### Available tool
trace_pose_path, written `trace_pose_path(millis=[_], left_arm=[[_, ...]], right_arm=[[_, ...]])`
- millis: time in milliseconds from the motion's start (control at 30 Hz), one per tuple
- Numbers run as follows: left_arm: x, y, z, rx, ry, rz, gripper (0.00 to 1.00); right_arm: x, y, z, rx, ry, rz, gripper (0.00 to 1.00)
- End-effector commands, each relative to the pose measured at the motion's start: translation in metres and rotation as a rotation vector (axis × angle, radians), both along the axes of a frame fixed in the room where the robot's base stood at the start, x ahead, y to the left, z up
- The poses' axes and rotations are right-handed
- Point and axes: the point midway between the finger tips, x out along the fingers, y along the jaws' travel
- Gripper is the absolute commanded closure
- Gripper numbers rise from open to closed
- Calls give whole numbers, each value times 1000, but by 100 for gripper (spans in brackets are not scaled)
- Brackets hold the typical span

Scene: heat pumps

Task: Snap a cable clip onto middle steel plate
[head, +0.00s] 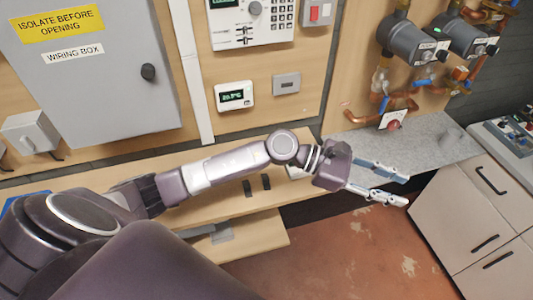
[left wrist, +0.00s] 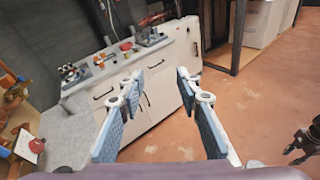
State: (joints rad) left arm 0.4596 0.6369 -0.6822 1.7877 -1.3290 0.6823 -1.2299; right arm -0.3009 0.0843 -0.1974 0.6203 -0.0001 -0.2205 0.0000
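My left gripper (head: 406,190) reaches across the head view to the right, its two fingers apart with nothing between them. It also shows in the left wrist view (left wrist: 160,76), open and empty, with the floor and cabinets beyond. Two small black pieces, one on the left (head: 247,187) and one on the right (head: 266,182), are at the wooden bench below my left forearm; I cannot tell whether they are cable clips. A small grey flat piece (head: 222,231) is on the lower wooden shelf; I cannot tell whether it is a steel plate.
A grey wiring box (head: 95,75) and control panels (head: 252,20) are on the wooden wall. Pumps (head: 410,40) and copper pipes stand above a grey worktop (head: 440,135). White drawer cabinets (head: 480,205) are at the right. The red-brown floor (head: 350,250) is open.

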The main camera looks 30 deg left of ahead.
Motion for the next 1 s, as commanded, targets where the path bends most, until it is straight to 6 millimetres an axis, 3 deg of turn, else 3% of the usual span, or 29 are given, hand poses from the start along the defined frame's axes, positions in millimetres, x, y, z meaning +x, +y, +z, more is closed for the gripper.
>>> trace_pose_path(millis=[133,233,400,500,600,700,1000], left_arm=[[-2,63,-66,490,-222,-245,68],[2,134,-99,799,-294,-406,68],[6,249,-113,1169,-292,-610,68],[5,296,-109,1299,-260,-686,68],[3,325,-104,1373,-230,-734,68],[1,337,-102,1403,-215,-754,68],[0,338,-121,1405,-213,-758,68]], right_arm=[[0,0,2,0,0,0,71],[0,0,2,1,0,0,71],[0,1,3,2,0,1,71],[0,4,4,4,0,1,71],[0,7,4,8,0,1,71],[0,9,3,10,0,1,71],[0,9,-6,10,-1,1,71]])
